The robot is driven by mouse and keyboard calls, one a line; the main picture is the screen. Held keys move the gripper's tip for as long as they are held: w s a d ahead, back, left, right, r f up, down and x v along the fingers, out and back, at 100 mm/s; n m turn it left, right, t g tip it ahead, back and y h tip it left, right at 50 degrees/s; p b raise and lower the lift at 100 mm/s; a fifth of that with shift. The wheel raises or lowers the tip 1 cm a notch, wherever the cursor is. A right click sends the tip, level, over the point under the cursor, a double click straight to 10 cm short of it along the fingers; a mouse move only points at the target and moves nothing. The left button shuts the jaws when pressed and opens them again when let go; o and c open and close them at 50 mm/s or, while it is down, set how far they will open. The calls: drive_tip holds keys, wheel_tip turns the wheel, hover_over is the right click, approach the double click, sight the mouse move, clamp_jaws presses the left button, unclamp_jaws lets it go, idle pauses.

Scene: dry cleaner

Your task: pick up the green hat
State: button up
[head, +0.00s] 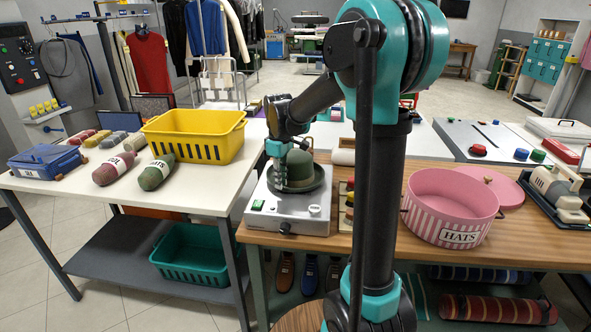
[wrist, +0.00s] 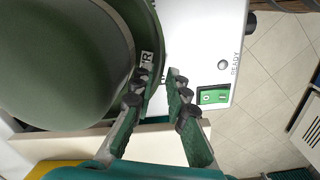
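The green hat (head: 300,167) sits crown up on the grey-white machine (head: 290,212) at the left end of the wooden table, in the head view. In the wrist view its rounded crown and brim (wrist: 60,60) fill the left side. My gripper (head: 277,172) points down at the hat's left side. In the wrist view my gripper (wrist: 160,78) has its two fingers a small gap apart at the brim's edge. One finger overlaps the brim and the other is over the white machine top. Whether they touch the brim is unclear.
A pink striped box marked HATS (head: 450,207) stands right on the wooden table, its lid (head: 497,187) behind it. A yellow basket (head: 194,136) and rolled cloths stand on the white table at left. A green switch (wrist: 214,96) is beside the fingers. My arm hides part of the table.

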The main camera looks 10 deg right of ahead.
drive_tip(key=shift+f, duration=0.75)
drive_tip(key=shift+c, duration=0.4)
clamp_jaws()
drive_tip(key=shift+r, duration=0.1)
